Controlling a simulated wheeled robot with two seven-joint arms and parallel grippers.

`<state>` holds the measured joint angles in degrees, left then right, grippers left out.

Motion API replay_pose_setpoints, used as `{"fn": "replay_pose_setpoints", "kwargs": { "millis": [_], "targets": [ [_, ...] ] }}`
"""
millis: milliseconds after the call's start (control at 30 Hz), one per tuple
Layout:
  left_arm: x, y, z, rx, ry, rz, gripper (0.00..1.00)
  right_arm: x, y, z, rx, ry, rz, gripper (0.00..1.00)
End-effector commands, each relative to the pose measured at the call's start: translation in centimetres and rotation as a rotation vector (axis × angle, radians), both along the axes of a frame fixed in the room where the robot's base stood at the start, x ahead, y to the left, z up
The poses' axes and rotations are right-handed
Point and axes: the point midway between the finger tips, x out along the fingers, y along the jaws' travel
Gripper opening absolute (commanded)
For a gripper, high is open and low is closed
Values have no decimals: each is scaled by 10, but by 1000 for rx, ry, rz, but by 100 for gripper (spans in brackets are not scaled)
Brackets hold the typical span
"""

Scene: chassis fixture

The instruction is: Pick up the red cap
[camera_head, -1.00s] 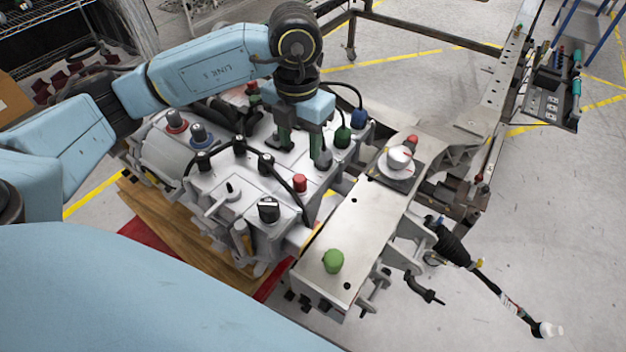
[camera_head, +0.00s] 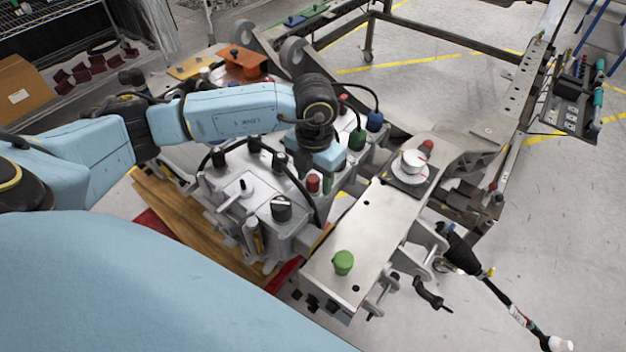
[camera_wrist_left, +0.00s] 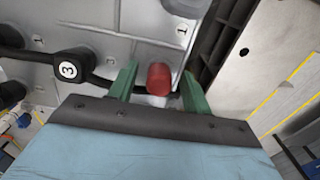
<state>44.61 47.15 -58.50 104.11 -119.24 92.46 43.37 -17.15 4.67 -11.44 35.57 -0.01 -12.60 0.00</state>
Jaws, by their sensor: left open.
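A red cap (camera_head: 313,183) stands on the light grey housing (camera_head: 232,180), near its right front edge. In the left wrist view the red cap (camera_wrist_left: 159,78) sits between two green fingers, with a gap visible on each side. My left gripper (camera_head: 319,178) is above the housing at the cap, pointing down. It is open and empty; its fingers (camera_wrist_left: 160,84) are on either side of the cap. The cap's base is partly hidden in the wrist view. My right gripper is not in view.
Black cables and a black knob (camera_head: 281,208) are close by on the housing. A flat metal plate with a green knob (camera_head: 344,262) is at the right.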

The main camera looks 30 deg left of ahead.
Motion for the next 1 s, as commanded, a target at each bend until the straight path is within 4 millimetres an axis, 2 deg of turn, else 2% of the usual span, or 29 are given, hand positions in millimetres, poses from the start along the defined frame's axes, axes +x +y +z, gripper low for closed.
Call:
{"fn": "replay_pose_setpoints", "kwargs": {
  "millis": [100, 467, 867, 1000],
  "targets": [
    [0, 0, 0, 0, 0, 0, 46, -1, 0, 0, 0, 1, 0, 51],
    [0, 0, 1, 0, -1, 0, 0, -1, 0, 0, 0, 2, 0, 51],
    [0, 0, 1, 0, -1, 0, 0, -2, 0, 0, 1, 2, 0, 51],
    [2, 0, 13, -1, -6, 1, 0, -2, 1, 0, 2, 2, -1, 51]
  ]
}}
